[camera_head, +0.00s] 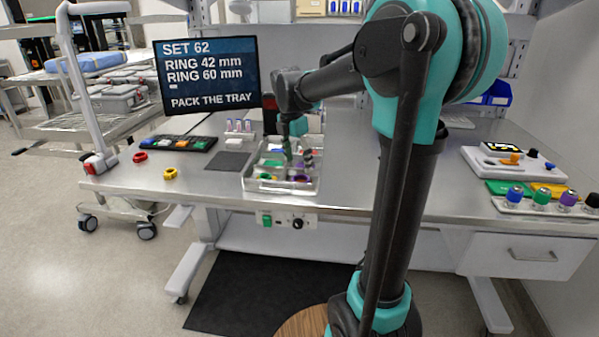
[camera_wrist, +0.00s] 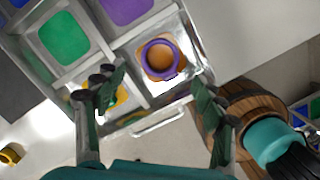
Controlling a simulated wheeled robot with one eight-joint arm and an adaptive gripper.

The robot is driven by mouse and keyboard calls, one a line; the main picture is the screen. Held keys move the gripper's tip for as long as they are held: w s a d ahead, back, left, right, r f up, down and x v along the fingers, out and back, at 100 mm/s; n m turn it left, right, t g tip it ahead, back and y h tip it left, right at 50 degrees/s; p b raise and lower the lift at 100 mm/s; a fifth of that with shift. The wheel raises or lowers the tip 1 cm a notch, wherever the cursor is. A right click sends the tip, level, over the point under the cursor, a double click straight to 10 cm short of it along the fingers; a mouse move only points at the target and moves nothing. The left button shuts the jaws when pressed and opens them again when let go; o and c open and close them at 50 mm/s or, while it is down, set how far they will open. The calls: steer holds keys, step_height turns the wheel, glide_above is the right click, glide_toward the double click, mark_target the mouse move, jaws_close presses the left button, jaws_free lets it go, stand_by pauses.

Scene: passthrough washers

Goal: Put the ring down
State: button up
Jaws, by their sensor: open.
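A purple ring (camera_wrist: 147,60) lies in a corner compartment of the metal tray (camera_wrist: 62,78), with an orange surface showing through its hole. In the head view purple also shows in the tray (camera_head: 256,187), near its right side. My gripper (camera_wrist: 158,92) is open, its two dark green fingers spread wide. In the wrist view the ring appears between and beyond the fingertips, touching neither as far as I can see. In the head view my gripper (camera_head: 297,158) is over the tray, small and partly hard to make out.
Other compartments have green (camera_wrist: 62,40), purple (camera_wrist: 122,8) and yellow (camera_wrist: 123,93) areas. A red ring (camera_head: 140,157) and a yellow ring (camera_head: 170,173) lie on the table to the left. A screen (camera_head: 207,75) stands behind. Bare tabletop lies right of the tray.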

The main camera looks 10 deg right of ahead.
step_height(320, 180, up, 6)
steer(key=shift+s+a+r, duration=0.15)
steer(key=shift+s+a, duration=0.1)
steer(key=shift+a, duration=0.15)
stand_by(2.1)
